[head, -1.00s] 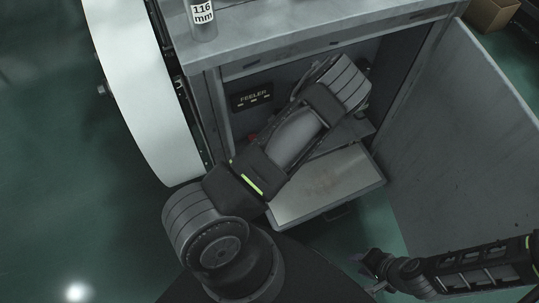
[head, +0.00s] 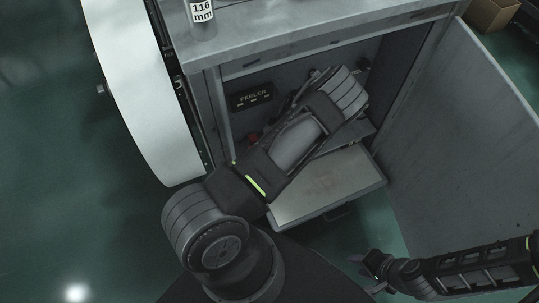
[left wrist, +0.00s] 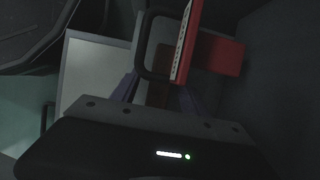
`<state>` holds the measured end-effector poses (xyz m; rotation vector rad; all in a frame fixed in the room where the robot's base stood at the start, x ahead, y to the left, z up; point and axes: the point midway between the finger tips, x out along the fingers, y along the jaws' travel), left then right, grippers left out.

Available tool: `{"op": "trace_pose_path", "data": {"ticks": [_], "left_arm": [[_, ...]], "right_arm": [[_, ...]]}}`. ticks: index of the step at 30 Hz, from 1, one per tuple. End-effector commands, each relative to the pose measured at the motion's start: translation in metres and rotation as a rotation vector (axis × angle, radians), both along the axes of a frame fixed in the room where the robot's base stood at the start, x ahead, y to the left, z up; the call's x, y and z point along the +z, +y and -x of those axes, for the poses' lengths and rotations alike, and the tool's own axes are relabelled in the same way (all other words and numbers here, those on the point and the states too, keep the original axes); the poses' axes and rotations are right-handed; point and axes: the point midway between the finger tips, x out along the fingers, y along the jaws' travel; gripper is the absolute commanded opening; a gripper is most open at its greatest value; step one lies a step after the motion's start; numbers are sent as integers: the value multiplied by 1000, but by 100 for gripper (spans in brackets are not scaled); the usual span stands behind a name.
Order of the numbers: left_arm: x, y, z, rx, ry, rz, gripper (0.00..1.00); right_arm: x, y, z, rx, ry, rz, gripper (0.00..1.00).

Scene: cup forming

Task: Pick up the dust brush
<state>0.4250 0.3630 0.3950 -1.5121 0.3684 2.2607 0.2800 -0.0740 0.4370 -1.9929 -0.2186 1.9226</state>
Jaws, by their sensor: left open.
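My left arm (head: 290,140) reaches into the open cabinet and hides its own gripper in the head view. In the left wrist view my left gripper (left wrist: 156,90) is open, its two fingers apart and pointing into the cabinet. A red object with a pale dotted strip (left wrist: 187,45) and a black loop (left wrist: 147,45) lie just beyond the fingers; I cannot tell whether either is the dust brush. A small red spot (head: 252,136) shows beside the arm in the head view. My right gripper (head: 368,272) hangs low at the right, away from the cabinet; its jaw state is unclear.
The cabinet has a pulled-out drawer or shelf (head: 325,187) below my arm and an open door (head: 460,140) on the right. A black FEELER box (head: 251,97) is inside. A cylinder marked 116 mm (head: 202,18) stands on top. A white curved panel (head: 140,90) stands left.

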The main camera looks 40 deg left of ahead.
Motion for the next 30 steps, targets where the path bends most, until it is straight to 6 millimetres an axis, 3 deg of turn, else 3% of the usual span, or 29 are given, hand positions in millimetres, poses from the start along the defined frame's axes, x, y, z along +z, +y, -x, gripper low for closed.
{"op": "trace_pose_path", "data": {"ticks": [23,30], "left_arm": [[-5,0,0,0,0,0,53],[-5,0,0,0,0,0,33]], "right_arm": [[-5,0,0,0,0,0,36],[-5,0,0,0,0,0,36]]}}
